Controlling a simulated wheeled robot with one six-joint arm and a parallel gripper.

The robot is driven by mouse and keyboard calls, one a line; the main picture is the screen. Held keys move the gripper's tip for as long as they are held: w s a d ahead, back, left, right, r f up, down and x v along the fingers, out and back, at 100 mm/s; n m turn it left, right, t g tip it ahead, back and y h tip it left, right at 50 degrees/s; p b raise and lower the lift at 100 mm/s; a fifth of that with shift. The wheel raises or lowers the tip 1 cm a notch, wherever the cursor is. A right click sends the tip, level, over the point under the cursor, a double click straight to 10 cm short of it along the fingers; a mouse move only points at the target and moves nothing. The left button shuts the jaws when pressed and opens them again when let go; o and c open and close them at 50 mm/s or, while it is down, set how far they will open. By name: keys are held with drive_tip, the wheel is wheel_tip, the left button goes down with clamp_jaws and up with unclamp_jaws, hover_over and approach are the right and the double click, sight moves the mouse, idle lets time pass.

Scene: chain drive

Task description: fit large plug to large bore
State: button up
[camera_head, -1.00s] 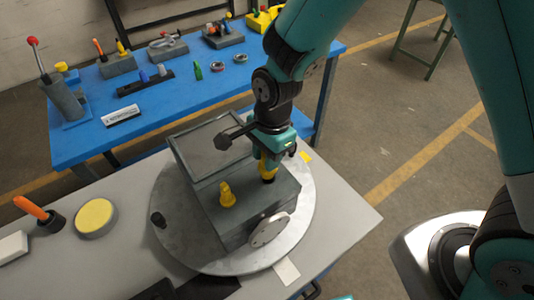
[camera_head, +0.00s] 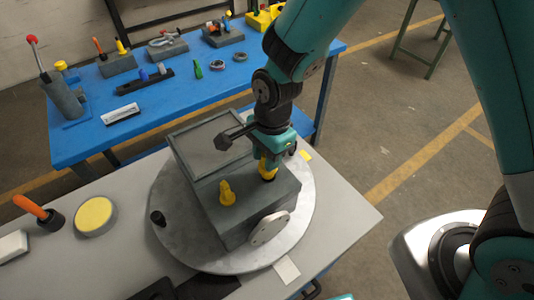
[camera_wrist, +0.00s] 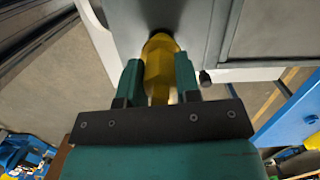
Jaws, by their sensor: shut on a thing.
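My gripper (camera_head: 268,160) points down at the grey housing (camera_head: 236,218) on the round metal turntable (camera_head: 180,245). Its green fingers are shut on a yellow plug (camera_head: 267,174). The plug meets the housing's top near the right back edge. In the wrist view the yellow plug (camera_wrist: 160,65) sits between the two fingers, its far end against the grey surface at a dark spot. The bore itself is hidden by the plug. A second yellow plug (camera_head: 227,194) stands upright on the housing's top, to the left and nearer the front.
A small black peg (camera_head: 158,218) stands on the turntable's left. An orange-handled tool (camera_head: 38,212) and yellow disc (camera_head: 94,214) lie left. A blue bench (camera_head: 150,115) stands behind.

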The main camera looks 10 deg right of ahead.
drive_tip(key=shift+f+b, duration=1.1)
drive_tip(key=shift+f, duration=0.6)
drive_tip(key=o, duration=1)
drive_tip(key=shift+o, duration=0.2)
drive_tip(key=shift+r, duration=0.15)
wheel_tip(320, 180, up, 17)
drive_tip(key=w+d+b, duration=0.1)
drive_tip(key=b, duration=0.1)
drive_tip(key=shift+d+b, duration=0.4)
drive_tip(key=s+d+n+y+b, duration=0.1)
drive_tip(key=s+d+n, duration=0.1)
drive_tip(key=s+n, duration=0.6)
drive_tip(key=s+d+n+y+b, duration=0.2)
drive_tip(key=s+n, duration=0.5)
drive_tip(key=n, duration=0.4)
drive_tip(key=shift+s+d+t, duration=0.3)
drive_tip(key=shift+s+d, duration=0.05)
drive_tip(key=shift+d, duration=0.05)
